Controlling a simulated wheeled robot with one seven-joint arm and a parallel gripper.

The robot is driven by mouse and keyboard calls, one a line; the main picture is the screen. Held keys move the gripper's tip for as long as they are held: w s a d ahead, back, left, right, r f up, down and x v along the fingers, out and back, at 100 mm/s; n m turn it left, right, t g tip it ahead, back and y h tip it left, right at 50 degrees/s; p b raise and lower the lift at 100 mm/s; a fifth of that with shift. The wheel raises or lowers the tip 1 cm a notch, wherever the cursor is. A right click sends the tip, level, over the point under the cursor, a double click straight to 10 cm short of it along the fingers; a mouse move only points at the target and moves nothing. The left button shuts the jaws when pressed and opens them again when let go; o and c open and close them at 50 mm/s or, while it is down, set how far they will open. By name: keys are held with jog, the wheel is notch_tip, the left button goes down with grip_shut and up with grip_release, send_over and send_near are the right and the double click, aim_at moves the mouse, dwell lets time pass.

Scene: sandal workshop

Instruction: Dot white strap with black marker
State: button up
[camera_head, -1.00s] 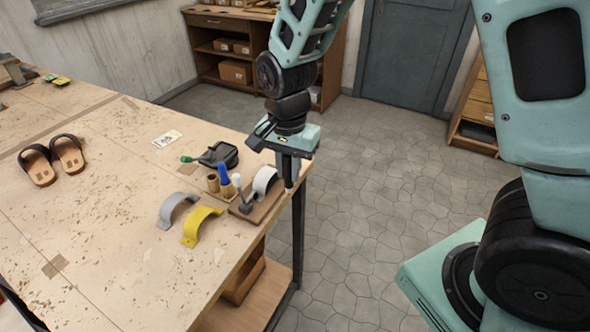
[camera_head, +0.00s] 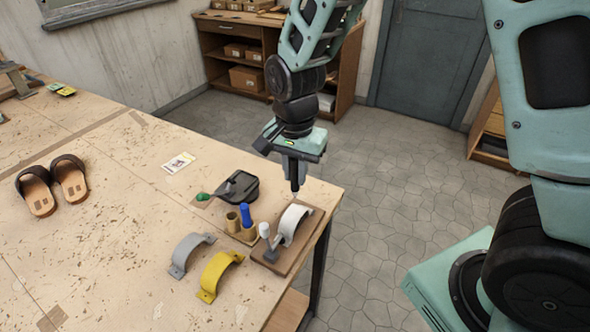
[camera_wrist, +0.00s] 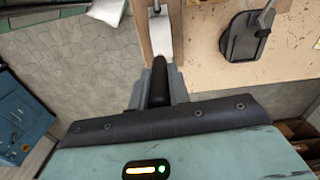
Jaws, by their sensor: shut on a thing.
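The white strap (camera_head: 293,222) arches over a brown wooden board (camera_head: 312,232) near the table's right edge, beside a clamp with a pale knob (camera_head: 264,230). My gripper (camera_head: 294,182) is shut on a black marker (camera_head: 295,187), which points down. In the head view the marker tip is above and close to the strap's upper end; I cannot tell whether they touch. In the wrist view the marker (camera_wrist: 160,80) lies between the fingers, and the white strap (camera_wrist: 161,40) is just beyond it. Its tip is hard to make out there.
A grey strap (camera_head: 190,252) and a yellow strap (camera_head: 220,272) lie left of the board. A holder (camera_head: 243,234) with a blue marker (camera_head: 245,215) stands close by.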

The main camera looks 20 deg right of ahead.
aim_at(294, 190)
jog(key=shift+w, duration=0.35)
jog(key=shift+s+f, duration=0.1)
jog(key=shift+s, duration=0.05)
jog(key=shift+f+b, duration=2.25)
jog(key=shift+f, duration=0.1)
jog(key=shift+f+b, duration=0.35)
jog(key=shift+f, duration=0.25)
notch_tip(294, 190, up, 7)
jog(key=p, duration=0.6)
jog(key=shift+r+p, duration=0.15)
jog(key=shift+p, duration=0.2)
jog(key=shift+s+f, duration=0.1)
jog(key=shift+f, duration=0.1)
